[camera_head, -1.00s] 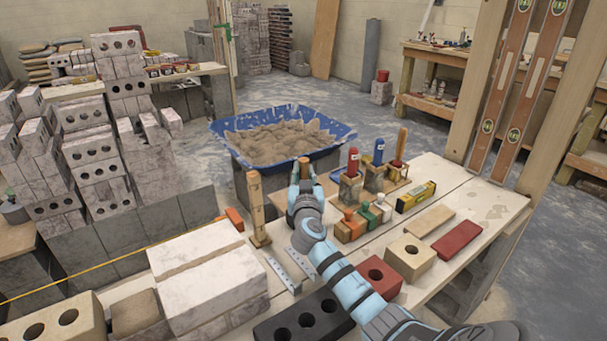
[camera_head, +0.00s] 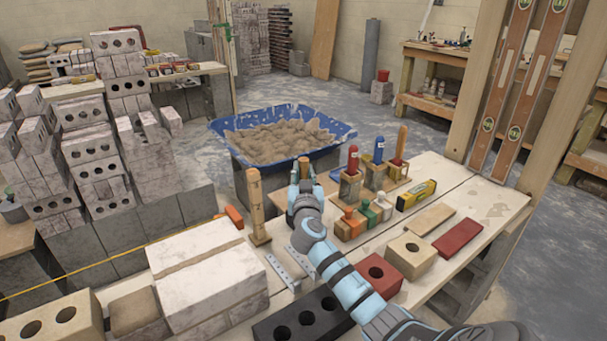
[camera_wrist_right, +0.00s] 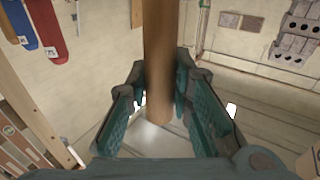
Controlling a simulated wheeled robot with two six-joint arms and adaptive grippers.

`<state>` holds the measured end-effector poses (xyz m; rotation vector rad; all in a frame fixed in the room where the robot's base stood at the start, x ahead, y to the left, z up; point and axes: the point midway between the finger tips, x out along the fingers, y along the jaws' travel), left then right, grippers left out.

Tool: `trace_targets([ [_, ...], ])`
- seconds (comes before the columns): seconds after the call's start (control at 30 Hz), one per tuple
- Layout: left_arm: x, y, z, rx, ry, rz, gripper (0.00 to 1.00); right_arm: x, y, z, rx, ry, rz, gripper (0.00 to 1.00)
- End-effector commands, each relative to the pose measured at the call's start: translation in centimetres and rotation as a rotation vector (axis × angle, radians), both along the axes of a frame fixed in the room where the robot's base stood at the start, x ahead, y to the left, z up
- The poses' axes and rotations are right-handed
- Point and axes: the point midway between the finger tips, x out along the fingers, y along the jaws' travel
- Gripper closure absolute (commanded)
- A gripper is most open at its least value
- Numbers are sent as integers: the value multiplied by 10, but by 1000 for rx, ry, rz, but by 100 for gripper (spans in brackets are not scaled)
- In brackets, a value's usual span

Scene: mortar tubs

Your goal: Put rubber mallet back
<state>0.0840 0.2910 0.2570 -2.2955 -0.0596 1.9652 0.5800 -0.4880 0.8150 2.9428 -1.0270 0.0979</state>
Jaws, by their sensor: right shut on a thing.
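My right gripper (camera_head: 304,172) is shut around an upright round wooden handle (camera_wrist_right: 160,60) near the back edge of the bench. I take the handle to be the rubber mallet's; the mallet's head cannot be made out. In the head view only the handle's top (camera_head: 304,162) shows between the fingers. In the wrist view the handle runs between the two teal finger pads of my right gripper (camera_wrist_right: 160,100). My left gripper is in neither view.
A wooden post (camera_head: 256,205) stands left of the gripper. To the right are holders with a red-handled tool (camera_head: 353,160), a blue-handled tool (camera_head: 378,152) and a wooden-handled tool (camera_head: 401,143). Coloured small bottles (camera_head: 366,215) stand in front. A blue mortar tub (camera_head: 225,128) is behind.

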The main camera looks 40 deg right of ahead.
Motion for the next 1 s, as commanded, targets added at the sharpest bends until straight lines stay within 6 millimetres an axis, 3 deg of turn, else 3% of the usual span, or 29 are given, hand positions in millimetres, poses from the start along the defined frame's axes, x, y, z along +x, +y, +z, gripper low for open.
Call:
trace_targets([
  [0.03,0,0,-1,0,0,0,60,0,0,0,-2,-2,0,100],
  [0.07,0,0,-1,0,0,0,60,0,0,1,-2,-2,0,77],
  [0.2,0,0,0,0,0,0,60,0,0,1,-1,-2,0,56],
  [0.57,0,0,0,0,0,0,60,-5,4,-2,1,2,0,56],
  [1.0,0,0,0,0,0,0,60,-86,69,-8,1,0,2,56],
])
